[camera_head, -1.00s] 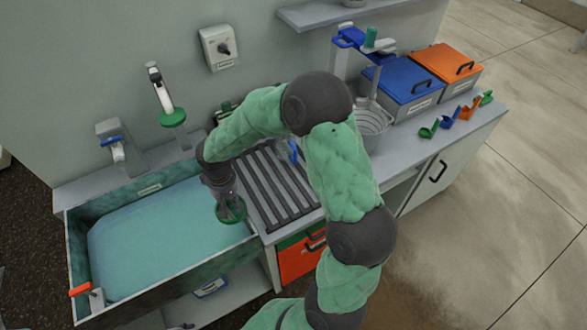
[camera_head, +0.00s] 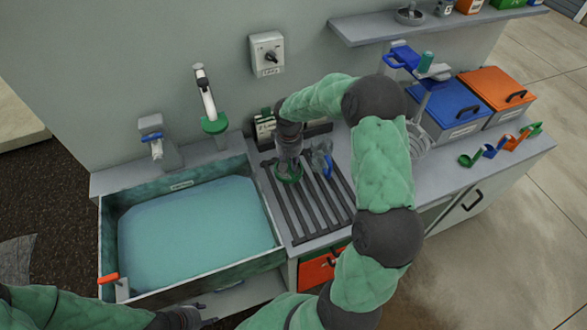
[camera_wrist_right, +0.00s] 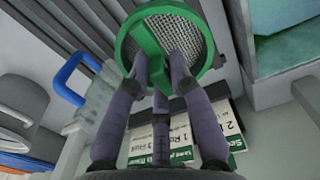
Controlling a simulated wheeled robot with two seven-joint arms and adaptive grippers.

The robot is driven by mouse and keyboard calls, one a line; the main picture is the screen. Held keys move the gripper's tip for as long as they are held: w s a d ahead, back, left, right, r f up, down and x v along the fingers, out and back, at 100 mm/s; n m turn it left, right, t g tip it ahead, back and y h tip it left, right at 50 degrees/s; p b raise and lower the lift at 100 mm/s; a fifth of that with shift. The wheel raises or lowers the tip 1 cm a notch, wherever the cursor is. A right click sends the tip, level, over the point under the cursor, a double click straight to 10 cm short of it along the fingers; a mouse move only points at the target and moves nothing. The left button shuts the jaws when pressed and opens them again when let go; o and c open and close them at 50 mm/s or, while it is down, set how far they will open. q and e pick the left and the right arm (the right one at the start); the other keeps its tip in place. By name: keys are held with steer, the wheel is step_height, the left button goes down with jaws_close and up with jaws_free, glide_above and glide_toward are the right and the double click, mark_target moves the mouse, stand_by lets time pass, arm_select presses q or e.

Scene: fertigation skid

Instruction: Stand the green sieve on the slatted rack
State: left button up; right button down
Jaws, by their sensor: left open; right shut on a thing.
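The green sieve (camera_head: 289,174) is over the back left part of the slatted rack (camera_head: 308,210), beside the sink. My right gripper (camera_head: 288,163) is shut on it from above. In the right wrist view, the fingers (camera_wrist_right: 160,65) pinch the green grip of the sieve (camera_wrist_right: 150,45), and its round rim and mesh show beyond. I cannot tell whether the sieve touches the slats. My left gripper (camera_head: 190,317) is low at the bottom edge, in front of the sink cabinet, open and empty, partly cut off.
A clear jug with a blue handle (camera_head: 327,165) stands on the rack, just right of the sieve. Label cards (camera_head: 265,123) stand behind it. The water-filled sink (camera_head: 200,230) lies left. The front slats are clear. A blue box (camera_head: 450,108) stands further right.

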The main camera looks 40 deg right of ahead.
steer(key=d+f, duration=0.1)
steer(key=w+d+f, duration=0.1)
steer(key=f, duration=0.1)
steer(key=w+d+f, duration=0.1)
steer(key=f, duration=0.1)
steer(key=shift+w+d+f+b, duration=0.1)
steer(key=shift+w+f+b, duration=0.05)
steer(key=shift+w+b, duration=0.15)
steer(key=shift+d+f+b, duration=0.1)
steer(key=shift+f+b, duration=0.25)
steer(key=shift+f, duration=1.25)
steer(key=shift+f, duration=0.2)
steer(key=c, duration=1.1)
jaws_free()
steer(key=shift+r, duration=0.1)
steer(key=shift+r, duration=0.15)
step_height(320, 180, up, 12)
steer(key=shift+p, duration=0.9)
